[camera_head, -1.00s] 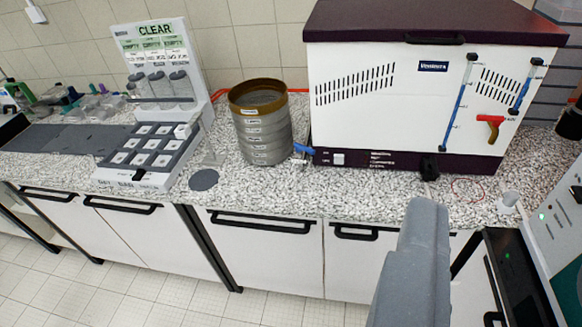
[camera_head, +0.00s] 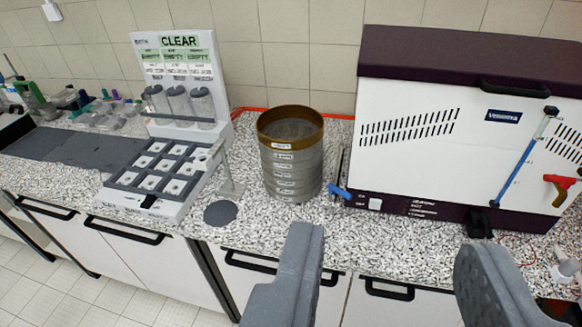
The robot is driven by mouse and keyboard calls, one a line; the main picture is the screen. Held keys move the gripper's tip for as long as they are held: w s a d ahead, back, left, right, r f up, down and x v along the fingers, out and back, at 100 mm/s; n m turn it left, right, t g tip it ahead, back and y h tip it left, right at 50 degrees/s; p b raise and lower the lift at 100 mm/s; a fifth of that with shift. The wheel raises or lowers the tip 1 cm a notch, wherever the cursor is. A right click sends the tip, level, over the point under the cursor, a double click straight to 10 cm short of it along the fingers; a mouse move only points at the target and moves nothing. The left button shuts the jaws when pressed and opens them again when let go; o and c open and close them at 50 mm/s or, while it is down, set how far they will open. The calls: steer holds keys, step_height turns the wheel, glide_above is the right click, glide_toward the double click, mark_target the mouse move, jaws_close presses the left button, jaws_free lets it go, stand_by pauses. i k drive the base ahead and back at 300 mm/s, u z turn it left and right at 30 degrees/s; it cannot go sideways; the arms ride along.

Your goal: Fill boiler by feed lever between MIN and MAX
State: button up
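The boiler (camera_head: 455,143) is a white box with a dark purple lid and base, standing on the speckled counter at the right. A blue gauge tube (camera_head: 521,160) runs slanted down its front; any MIN and MAX marks are too small to read. A red lever (camera_head: 559,186) sits right of the tube, near the picture's right edge. A small blue handle (camera_head: 340,191) sticks out at its lower left corner. Which of these is the feed lever I cannot read. My gripper (camera_head: 388,262) is open and empty, its two grey fingers wide apart in front of the counter, clear of the boiler.
A stack of round sieves (camera_head: 290,160) with a brown rim stands left of the boiler. Further left is a white stand with a CLEAR sign (camera_head: 179,41), jars and a tray of squares. A dark disc (camera_head: 220,213) lies on the counter. Cabinet handles (camera_head: 390,289) jut out below.

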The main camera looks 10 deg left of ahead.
mark_target(333, 189)
steer(key=u, duration=0.2)
steer(key=i, duration=1.25)
steer(key=z, duration=0.3)
